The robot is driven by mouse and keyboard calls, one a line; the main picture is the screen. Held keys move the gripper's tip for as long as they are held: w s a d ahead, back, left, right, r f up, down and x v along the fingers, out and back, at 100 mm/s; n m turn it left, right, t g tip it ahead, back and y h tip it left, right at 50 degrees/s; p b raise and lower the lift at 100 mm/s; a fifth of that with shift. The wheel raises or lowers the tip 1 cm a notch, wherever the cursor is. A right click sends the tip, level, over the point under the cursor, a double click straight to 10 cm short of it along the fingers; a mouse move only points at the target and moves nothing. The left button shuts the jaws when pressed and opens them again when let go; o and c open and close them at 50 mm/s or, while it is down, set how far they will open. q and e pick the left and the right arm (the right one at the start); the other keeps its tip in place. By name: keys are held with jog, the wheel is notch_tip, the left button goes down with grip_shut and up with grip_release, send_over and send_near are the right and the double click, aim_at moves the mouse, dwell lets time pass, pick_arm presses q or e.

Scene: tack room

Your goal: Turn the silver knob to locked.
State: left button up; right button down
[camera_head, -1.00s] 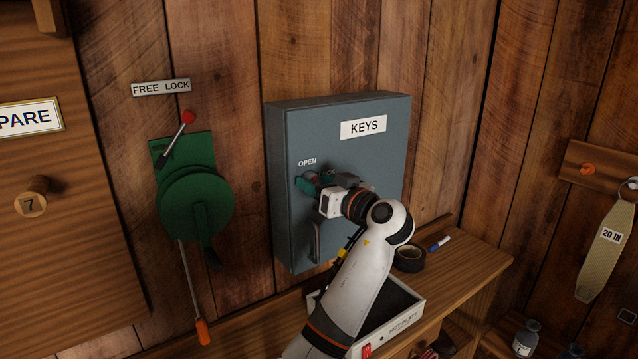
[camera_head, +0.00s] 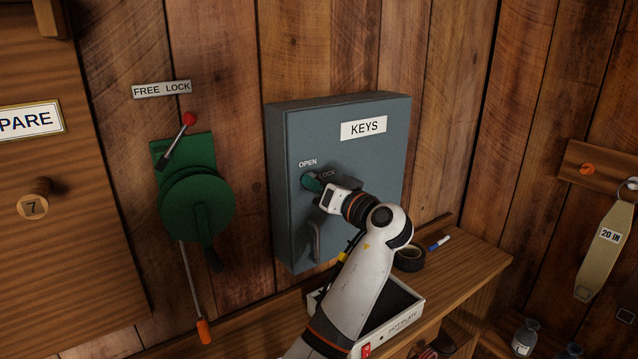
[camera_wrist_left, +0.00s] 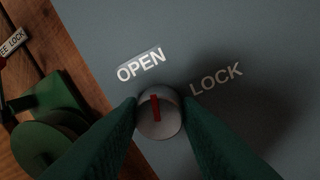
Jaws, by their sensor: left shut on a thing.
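The grey key cabinet (camera_head: 348,140) hangs on the plank wall, marked KEYS. The silver knob (camera_wrist_left: 158,124) is on its front, below the OPEN label (camera_wrist_left: 141,65) and left of and below the LOCK label (camera_wrist_left: 216,79). Its red mark points up and slightly left, close to OPEN. My left gripper (camera_head: 313,182) is at the cabinet front, its green fingers shut on the knob from both sides, as the left wrist view shows. In the head view the gripper hides the knob. My right gripper is not in view.
A cabinet handle (camera_head: 316,242) is just below my gripper. A green winch (camera_head: 196,205) with a red-tipped lever, under a FREE LOCK plate (camera_head: 162,89), is to the left. A shelf (camera_head: 462,262) below holds a hot plate box (camera_head: 408,322), black tape (camera_head: 409,258) and a marker (camera_head: 439,243).

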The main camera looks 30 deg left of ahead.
pick_arm(q)
jog(key=shift+m+t+p, duration=0.35)
jog(key=shift+m+p, duration=2.1)
jog(key=shift+m, duration=1.3)
jog(key=shift+m+t+p, duration=0.35)
jog(key=shift+m+p, duration=2.05)
jog(key=shift+m, duration=1.35)
jog(key=shift+f, duration=0.1)
jog(key=o, duration=1)
jog(key=shift+c, duration=0.2)
jog(key=shift+d, duration=0.1)
